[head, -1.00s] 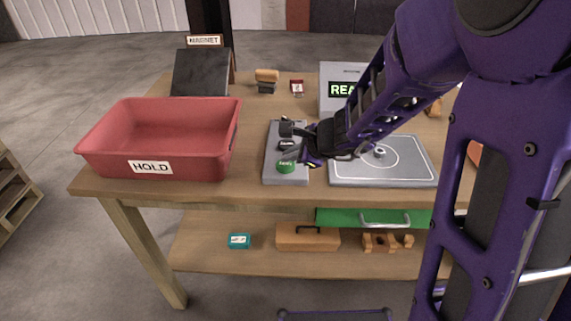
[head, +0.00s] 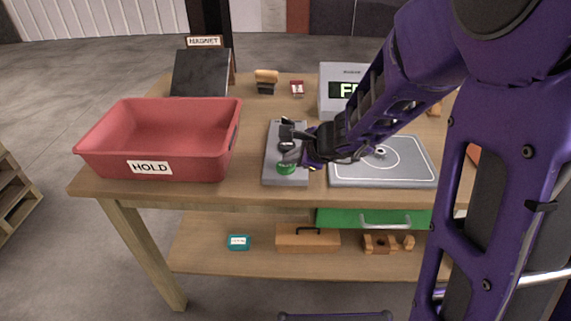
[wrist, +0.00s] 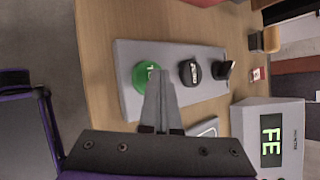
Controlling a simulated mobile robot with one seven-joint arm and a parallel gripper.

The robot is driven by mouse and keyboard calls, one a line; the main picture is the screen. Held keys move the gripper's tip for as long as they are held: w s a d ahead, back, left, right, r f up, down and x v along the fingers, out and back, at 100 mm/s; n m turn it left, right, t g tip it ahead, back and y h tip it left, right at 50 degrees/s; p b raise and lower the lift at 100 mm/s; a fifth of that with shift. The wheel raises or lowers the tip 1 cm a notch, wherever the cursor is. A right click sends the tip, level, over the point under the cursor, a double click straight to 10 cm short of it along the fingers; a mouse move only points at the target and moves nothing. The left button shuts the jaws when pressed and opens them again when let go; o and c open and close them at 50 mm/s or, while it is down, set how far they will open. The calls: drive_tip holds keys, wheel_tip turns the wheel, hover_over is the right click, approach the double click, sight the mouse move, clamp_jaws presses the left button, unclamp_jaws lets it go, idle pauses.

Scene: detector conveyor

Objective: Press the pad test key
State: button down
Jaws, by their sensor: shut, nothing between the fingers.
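A grey control panel (head: 270,165) on the table carries a round green key (head: 286,169) at its near end, a black knob behind it and a black lever farthest back. The green key's label is too small to read. The wrist view shows the green key (wrist: 141,74), the black knob (wrist: 190,72) and the lever (wrist: 225,70). My gripper (head: 294,158) is shut and empty. Its fingertips overlap the edge of the green key in both views and hide part of it; I cannot tell whether they touch it. The grey pad (head: 400,172) with white lines lies right of the panel.
A display box (head: 337,105), showing letters beginning "F" or "FE", stands behind the pad. A red HOLD bin (head: 150,178) is left of the panel. A dark MAGNET board (head: 200,72) and small items stand at the back. A green drawer (head: 340,217) is below.

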sight(290, 168)
drive_tip(key=shift+r+p, duration=0.65)
drive_tip(key=shift+r, duration=0.15)
drive_tip(key=shift+r+p, duration=2.1)
drive_tip(key=shift+r, duration=0.4)
drive_tip(key=shift+r, duration=0.1)
